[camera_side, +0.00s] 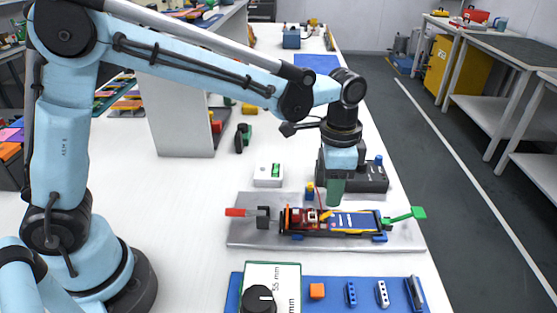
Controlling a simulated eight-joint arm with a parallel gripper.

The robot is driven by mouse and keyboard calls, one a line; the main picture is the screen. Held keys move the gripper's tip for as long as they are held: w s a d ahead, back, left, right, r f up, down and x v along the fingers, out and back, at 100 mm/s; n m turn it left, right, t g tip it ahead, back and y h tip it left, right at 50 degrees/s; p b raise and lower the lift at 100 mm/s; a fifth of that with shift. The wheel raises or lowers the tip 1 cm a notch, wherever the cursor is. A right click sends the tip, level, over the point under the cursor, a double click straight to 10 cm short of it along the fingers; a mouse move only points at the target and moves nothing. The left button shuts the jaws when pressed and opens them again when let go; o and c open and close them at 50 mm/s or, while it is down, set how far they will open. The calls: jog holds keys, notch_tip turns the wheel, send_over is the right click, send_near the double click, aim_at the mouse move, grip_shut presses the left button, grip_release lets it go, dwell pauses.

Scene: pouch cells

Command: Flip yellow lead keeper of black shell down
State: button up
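A dark shell (332,235) lies lengthwise on a grey plate in the middle of the table. Its left part holds red and orange pieces, and a blue striped piece (356,222) lies in its right part. A small yellow piece (325,215) shows near the shell's middle; I cannot tell whether it is the lead keeper, or whether it is raised or flat. My gripper (336,200) points down just above the shell's middle, with green fingertips. The fingers overlap in this view, so their opening is hidden. I see nothing clearly held.
A red-handled clamp (236,212) stands left of the shell and a green handle (405,214) right of it. The grey plate (250,238) has bare room at its edges. A blue mat (332,292) with small parts lies in front. A white box (268,176) stands behind.

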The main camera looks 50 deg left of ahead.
aim_at(327, 214)
notch_tip(327, 214, up, 6)
dwell(0.4)
jog(key=shift+r, duration=0.1)
jog(key=s+a+f+t+h, duration=0.1)
jog(key=s+a+t+h, duration=0.2)
jog(key=s+a, duration=0.1)
jog(key=shift+x, duration=6.05)
jog(key=shift+w+d, duration=0.1)
grip_shut()
